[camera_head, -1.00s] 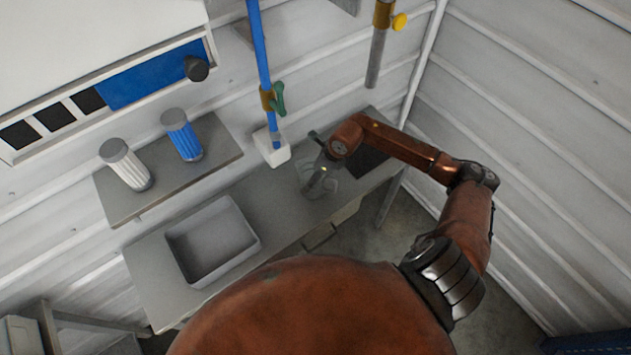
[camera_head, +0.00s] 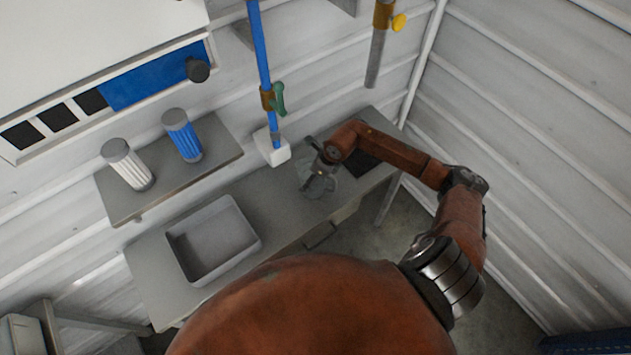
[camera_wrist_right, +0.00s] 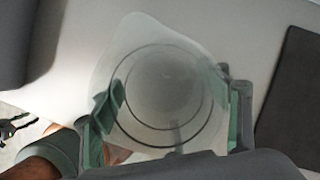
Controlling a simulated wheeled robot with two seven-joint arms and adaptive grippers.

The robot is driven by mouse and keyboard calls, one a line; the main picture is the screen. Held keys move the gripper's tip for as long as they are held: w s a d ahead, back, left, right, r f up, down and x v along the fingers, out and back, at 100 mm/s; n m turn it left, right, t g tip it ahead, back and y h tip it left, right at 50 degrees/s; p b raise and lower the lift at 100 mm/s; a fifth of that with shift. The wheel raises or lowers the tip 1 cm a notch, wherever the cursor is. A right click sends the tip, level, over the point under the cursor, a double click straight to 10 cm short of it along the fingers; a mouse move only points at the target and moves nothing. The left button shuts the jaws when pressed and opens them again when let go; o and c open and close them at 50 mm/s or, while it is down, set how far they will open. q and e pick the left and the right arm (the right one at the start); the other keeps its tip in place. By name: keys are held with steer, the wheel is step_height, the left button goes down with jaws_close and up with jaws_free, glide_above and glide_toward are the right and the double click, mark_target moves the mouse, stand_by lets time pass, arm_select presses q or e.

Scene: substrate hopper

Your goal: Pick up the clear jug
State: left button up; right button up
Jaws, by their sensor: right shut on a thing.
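The clear jug (camera_head: 321,187) is at the right part of the grey bench, partly hidden by my right gripper (camera_head: 318,174). In the right wrist view the jug (camera_wrist_right: 160,75) fills the middle, its round rings seen from above. The fingers of my right gripper (camera_wrist_right: 170,108) are on its two sides, shut on it. I cannot tell whether its base touches the bench. A small dark claw shape at the left edge of the wrist view looks like my left gripper (camera_wrist_right: 14,128); its jaws are too small to judge. The left gripper is not in the head view.
A grey tub (camera_head: 248,232) is set in the bench (camera_head: 150,275). A white and a blue ribbed cylinder stand on a shelf (camera_head: 120,208). A blue pipe (camera_head: 262,60) with a green-handled valve ends in a white block (camera_head: 279,152). A dark mat (camera_head: 363,163) lies right of the jug.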

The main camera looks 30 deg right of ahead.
steer(key=c, duration=0.4)
steer(key=shift+r, duration=0.1)
